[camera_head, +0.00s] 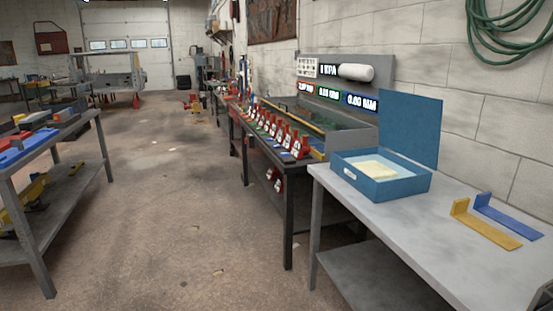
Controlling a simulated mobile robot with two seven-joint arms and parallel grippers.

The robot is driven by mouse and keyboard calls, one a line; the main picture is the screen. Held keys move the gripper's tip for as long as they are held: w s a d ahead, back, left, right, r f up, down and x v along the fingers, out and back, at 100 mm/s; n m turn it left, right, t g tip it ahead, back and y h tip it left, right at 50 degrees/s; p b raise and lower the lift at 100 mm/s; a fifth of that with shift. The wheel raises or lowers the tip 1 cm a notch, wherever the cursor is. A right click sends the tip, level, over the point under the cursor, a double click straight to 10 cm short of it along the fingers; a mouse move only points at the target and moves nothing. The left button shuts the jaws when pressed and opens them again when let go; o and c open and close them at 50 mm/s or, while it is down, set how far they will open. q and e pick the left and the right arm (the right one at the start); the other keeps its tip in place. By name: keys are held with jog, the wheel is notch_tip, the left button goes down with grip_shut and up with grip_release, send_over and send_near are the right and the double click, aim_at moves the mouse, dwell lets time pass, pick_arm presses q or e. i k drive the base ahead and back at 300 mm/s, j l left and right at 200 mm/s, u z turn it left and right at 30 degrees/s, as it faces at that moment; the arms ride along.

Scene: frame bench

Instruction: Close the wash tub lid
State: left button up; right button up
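The wash tub (398,188) is a blue box on the grey table at the right. Its blue lid (411,127) stands open, raised upright at the tub's back right side. A pale yellowish block or pad (377,171) lies inside the tub, and a small white label shows on its front wall. Neither of my grippers is in view.
The grey table (445,237) also carries a yellow L-shaped bracket (484,228) and a blue one (507,217). A bench with red-and-white parts (280,136) and displays adjoins it. Another workbench (82,124) stands left. The floor between (175,200) is mostly clear.

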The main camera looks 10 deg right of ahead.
aim_at(410, 124)
jog(key=i+j+u, duration=0.1)
jog(key=i, duration=1.25)
jog(key=i+z, duration=0.35)
jog(key=i+j+z, duration=0.15)
jog(key=z, duration=0.15)
jog(key=i+j+z, duration=0.2)
jog(key=z, duration=0.15)
jog(key=i+j+z, duration=0.1)
jog(key=z, duration=0.4)
jog(key=i+j+z, duration=0.2)
jog(key=z, duration=0.3)
jog(key=i+j+z, duration=0.15)
jog(key=z, duration=0.3)
jog(key=i+j+z, duration=0.1)
jog(key=j+z, duration=0.2)
jog(key=z, duration=0.2)
jog(key=j+z, duration=0.3)
jog(key=z, duration=0.2)
